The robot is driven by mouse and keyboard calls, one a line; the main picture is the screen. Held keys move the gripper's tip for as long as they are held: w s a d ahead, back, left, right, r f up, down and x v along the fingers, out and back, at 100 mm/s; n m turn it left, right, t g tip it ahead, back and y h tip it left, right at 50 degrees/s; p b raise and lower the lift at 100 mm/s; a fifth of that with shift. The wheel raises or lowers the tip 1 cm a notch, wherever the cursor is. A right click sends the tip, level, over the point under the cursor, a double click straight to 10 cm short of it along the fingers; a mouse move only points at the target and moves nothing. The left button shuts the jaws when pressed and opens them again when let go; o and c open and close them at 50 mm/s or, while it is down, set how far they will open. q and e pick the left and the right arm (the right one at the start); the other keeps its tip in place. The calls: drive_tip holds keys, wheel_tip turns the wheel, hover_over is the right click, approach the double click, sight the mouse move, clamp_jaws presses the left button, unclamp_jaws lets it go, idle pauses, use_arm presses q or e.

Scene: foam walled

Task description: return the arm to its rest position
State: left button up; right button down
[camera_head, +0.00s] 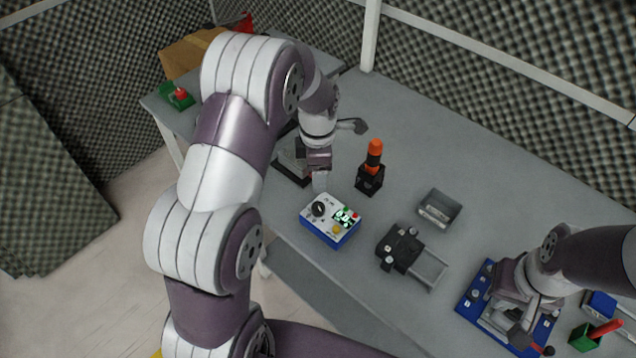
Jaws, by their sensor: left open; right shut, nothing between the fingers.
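My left arm rises through the left and middle of the head view and bends down at the top. Its gripper (319,180) is open and hangs above the table, near the back edge of a blue and white control box (325,226). Whether it touches the box I cannot tell. My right arm comes in from the right edge. Its gripper (520,335) is shut and empty, low over a blue-based fixture (472,308) at the lower right. The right fingertips are hard to make out.
The grey table (420,135) is clear toward the back. An orange-handled tool stands in a black holder (369,180).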

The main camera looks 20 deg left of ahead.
idle(0.5)
use_arm(q)
drive_tip(key=s+d+r+m, duration=0.1)
drive_tip(key=s+r+m, duration=0.1)
drive_tip(key=s+m, duration=0.6)
drive_tip(key=s+d+r+m+t, duration=0.1)
drive_tip(key=s+d+r+m, duration=0.1)
drive_tip(key=s+m, duration=0.6)
drive_tip(key=m, duration=0.7)
drive_tip(key=shift+s+d+r+m, duration=0.3)
drive_tip(key=shift+s+r, duration=0.05)
drive_tip(key=shift+r, duration=0.05)
drive_tip(key=shift+s, duration=0.15)
